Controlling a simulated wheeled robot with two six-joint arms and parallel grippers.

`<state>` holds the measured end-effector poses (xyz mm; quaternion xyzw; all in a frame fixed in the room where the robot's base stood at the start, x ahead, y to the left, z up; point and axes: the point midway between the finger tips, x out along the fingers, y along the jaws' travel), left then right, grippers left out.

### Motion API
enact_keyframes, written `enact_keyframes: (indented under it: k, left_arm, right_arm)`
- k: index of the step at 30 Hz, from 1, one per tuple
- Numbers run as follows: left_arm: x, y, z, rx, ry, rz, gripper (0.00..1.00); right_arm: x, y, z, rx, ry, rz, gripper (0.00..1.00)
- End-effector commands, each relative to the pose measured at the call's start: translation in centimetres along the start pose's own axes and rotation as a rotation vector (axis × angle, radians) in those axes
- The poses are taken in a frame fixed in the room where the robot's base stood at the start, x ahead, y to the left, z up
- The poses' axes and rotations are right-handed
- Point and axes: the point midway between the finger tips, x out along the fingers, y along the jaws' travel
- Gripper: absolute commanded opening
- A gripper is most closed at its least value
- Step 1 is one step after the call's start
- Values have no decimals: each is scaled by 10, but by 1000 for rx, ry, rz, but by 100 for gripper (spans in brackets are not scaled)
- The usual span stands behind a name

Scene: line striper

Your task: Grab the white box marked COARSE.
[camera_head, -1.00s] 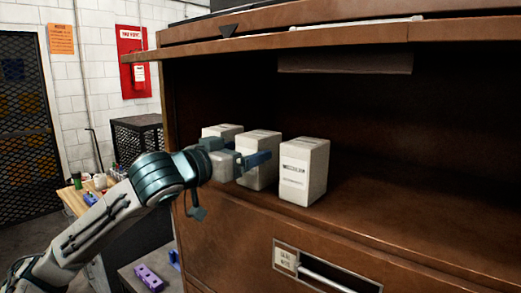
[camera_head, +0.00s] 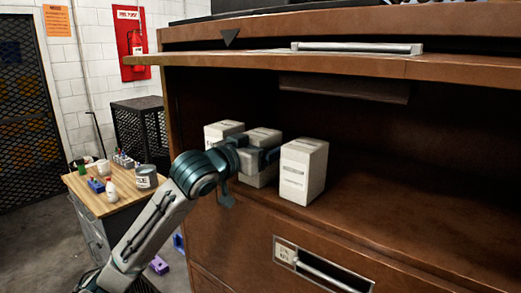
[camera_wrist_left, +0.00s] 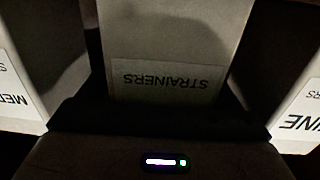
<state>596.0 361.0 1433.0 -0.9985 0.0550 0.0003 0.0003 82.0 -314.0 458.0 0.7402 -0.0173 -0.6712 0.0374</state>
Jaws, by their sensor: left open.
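Three white boxes stand in a row on the cabinet shelf: a left box (camera_head: 222,130), a middle box (camera_head: 262,136) and a right box (camera_head: 304,172). In the left wrist view the middle box (camera_wrist_left: 168,35) shows STRAINERS upside down; its other label line is hidden by my gripper. The box at left there (camera_wrist_left: 40,45) shows MED, and the one at right (camera_wrist_left: 303,75) shows INE. My left gripper (camera_head: 254,158) is open at the front of the middle box, its fingers to either side; contact cannot be told.
The brown cabinet (camera_head: 400,210) has an overhanging top edge above the boxes and a drawer handle (camera_head: 325,272) below. The shelf right of the boxes is clear. A wooden desk (camera_head: 122,192) with small items stands at left.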

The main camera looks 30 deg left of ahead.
Motion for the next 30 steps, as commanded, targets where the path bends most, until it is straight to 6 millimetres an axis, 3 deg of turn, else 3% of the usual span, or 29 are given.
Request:
enact_keyframes:
  k: [9, 17, 30]
  left_arm:
    - [3, 0, 1, 0, 0, 0, 85]
    - [2, 0, 1, 0, -1, 1, 34]
    - [3, 0, -6, 0, 2, 0, 34]
  right_arm:
    - [-1, -1, -2, 1, 3, -1, 26]
    - [-1, -5, -2, 2, 3, -5, 26]
    - [0, -5, -1, 2, 2, -5, 26]
